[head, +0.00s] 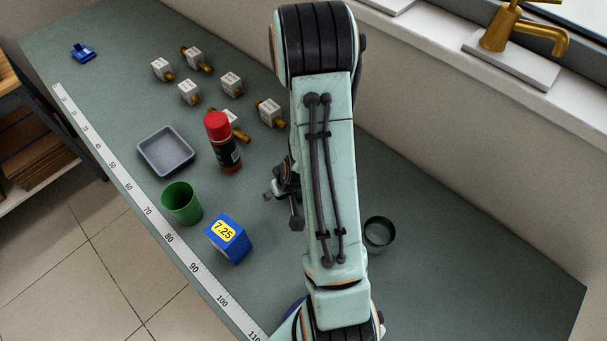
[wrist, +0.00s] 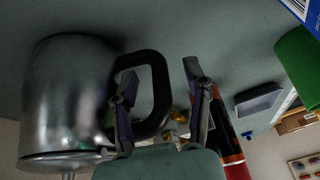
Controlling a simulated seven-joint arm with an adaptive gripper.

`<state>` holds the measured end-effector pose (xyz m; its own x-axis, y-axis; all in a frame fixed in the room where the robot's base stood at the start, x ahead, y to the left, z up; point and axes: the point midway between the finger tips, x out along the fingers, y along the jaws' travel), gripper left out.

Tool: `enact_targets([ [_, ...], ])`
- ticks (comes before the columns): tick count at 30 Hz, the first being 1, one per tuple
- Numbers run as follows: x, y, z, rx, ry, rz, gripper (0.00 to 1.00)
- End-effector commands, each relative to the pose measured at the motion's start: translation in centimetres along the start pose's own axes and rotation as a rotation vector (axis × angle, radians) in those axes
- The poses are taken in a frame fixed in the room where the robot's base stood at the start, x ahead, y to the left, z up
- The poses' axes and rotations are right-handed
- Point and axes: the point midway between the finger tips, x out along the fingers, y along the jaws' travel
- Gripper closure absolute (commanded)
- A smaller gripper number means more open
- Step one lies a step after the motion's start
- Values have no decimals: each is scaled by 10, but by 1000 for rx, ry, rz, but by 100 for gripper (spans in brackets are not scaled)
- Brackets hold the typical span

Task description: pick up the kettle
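The kettle (wrist: 68,100) is a shiny metal pot with a black loop handle (wrist: 160,90). It fills the left of the wrist view and appears upside down there, with its lid knob at the bottom edge. In the head view my arm hides it. My gripper (wrist: 158,70) is open at the handle. Its left finger overlaps the handle's opening and its right finger is beyond the outer side, so the handle's grip appears between them. I cannot tell whether either finger touches it. In the head view part of my gripper (head: 285,194) shows left of the arm.
A red-capped can (head: 222,145) stands near my gripper. A grey tray (head: 165,150), green cup (head: 181,203) and blue box (head: 228,238) are left of it. Several valves with white tags (head: 231,84) lie behind. A dark open container (head: 380,233) stands right of my arm.

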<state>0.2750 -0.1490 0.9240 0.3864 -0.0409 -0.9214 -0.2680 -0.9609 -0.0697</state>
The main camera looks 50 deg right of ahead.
Motion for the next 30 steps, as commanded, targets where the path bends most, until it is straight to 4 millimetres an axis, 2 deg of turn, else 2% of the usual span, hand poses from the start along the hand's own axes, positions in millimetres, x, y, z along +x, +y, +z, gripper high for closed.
enact_targets([
  [1,0,0,0,0,0,0,67],
  [4,0,0,0,0,0,0,98],
  [5,0,0,0,0,0,0,100],
  [20,-3,0,-1,0,-1,1,100],
  [30,-28,-2,-13,-1,5,2,100],
])
